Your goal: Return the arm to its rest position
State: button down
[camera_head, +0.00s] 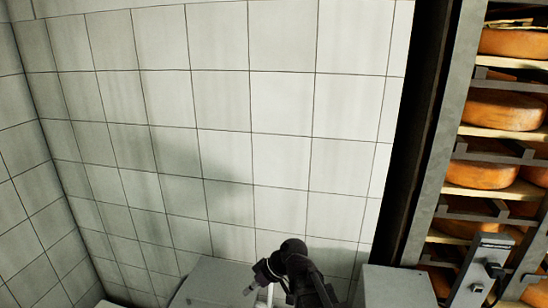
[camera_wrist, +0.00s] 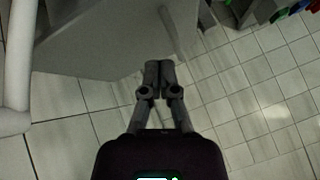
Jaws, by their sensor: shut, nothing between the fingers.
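My gripper (camera_wrist: 159,75) shows in the wrist view with its two fingers together, shut and empty. It points over a tiled floor and beside a grey surface. In the head view, part of my dark arm (camera_head: 298,272) is folded low in the picture, just below the middle of the tiled wall. The fingertips cannot be made out clearly in the head view.
A metal rack (camera_head: 438,150) with orange cheese wheels (camera_head: 504,110) on wooden boards stands at the right. White tiled walls (camera_head: 210,110) fill the left and middle. Tiled floor (camera_wrist: 255,95) is open at the right of the wrist view, with small coloured items (camera_wrist: 281,14) at its top right.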

jog(key=s+d+f+m+h+b, duration=0.1)
jog(key=d+f+m+h+b, duration=0.3)
jog(key=d, duration=0.8)
jog(key=s+d+f+m+h+b, duration=0.2)
jog(key=d+f+m+h+b, duration=0.2)
jog(key=d+f+m, duration=0.4)
jog(key=d+f+b, duration=0.1)
jog(key=d+f, duration=0.2)
jog(key=d, duration=0.1)
jog(key=shift+d+b, duration=0.35)
jog(key=shift+d, duration=0.05)
jog(key=shift+s+a+f, duration=0.1)
jog(key=shift+s+a, duration=0.05)
